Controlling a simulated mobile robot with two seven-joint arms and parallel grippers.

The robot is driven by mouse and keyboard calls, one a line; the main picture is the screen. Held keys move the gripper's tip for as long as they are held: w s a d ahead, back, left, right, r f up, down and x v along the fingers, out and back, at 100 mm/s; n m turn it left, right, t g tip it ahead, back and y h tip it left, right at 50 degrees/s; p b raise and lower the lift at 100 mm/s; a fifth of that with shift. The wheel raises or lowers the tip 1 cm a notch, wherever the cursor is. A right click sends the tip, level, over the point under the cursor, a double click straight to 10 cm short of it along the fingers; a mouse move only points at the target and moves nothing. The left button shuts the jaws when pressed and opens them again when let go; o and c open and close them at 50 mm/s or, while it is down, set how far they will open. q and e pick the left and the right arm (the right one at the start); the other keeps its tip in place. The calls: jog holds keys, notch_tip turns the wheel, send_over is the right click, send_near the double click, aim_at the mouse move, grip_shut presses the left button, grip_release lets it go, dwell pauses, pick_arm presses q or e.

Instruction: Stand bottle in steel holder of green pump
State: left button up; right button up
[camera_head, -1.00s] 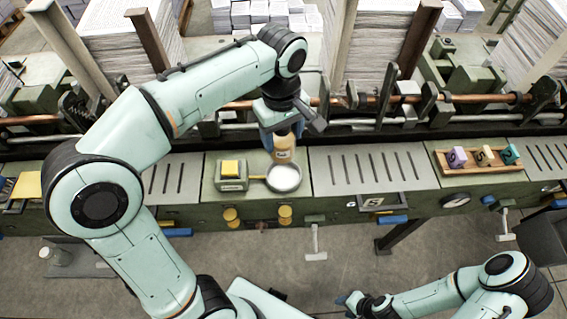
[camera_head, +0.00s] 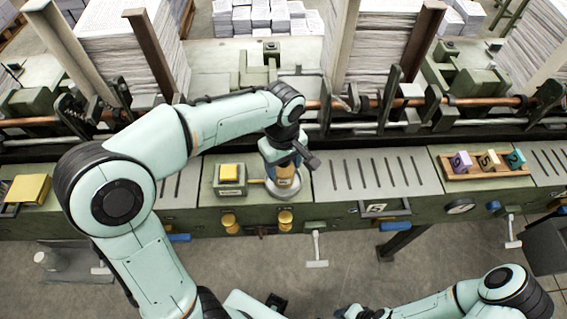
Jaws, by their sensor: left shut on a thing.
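The green pump (camera_head: 229,189) with a yellow top sits on the green machine ledge, left of centre. Its round steel holder (camera_head: 286,195) is at its right, joined by a short yellow bar. My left gripper (camera_head: 284,166) points down and is shut on the amber bottle (camera_head: 285,175) with a pale label. The bottle is upright and over or in the holder, hiding much of it; I cannot tell whether its base touches. My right gripper (camera_head: 362,312) is at the bottom edge, partly cut off, and its jaws are unclear.
A wooden rack (camera_head: 487,170) with purple, cream and teal lettered blocks lies on the ledge at right. A slotted grey plate (camera_head: 370,175) lies between. Copper and steel rods run behind. A yellow pad (camera_head: 28,188) is at far left.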

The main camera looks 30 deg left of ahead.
pick_arm(q)
jog(key=shift+f, duration=0.25)
jog(key=o, duration=1.1)
pick_arm(e)
jog(key=shift+s+f, duration=0.15)
jog(key=shift+f, duration=0.1)
pick_arm(q)
jog(key=shift+r, duration=0.2)
notch_tip(320, 180, up, 12)
jog(key=shift+r+p, duration=0.1)
jog(key=shift+p, duration=0.85)
jog(key=shift+s, duration=0.1)
pick_arm(e)
jog(key=w+r, duration=0.2)
jog(key=r, duration=0.1)
jog(key=shift+w, duration=0.15)
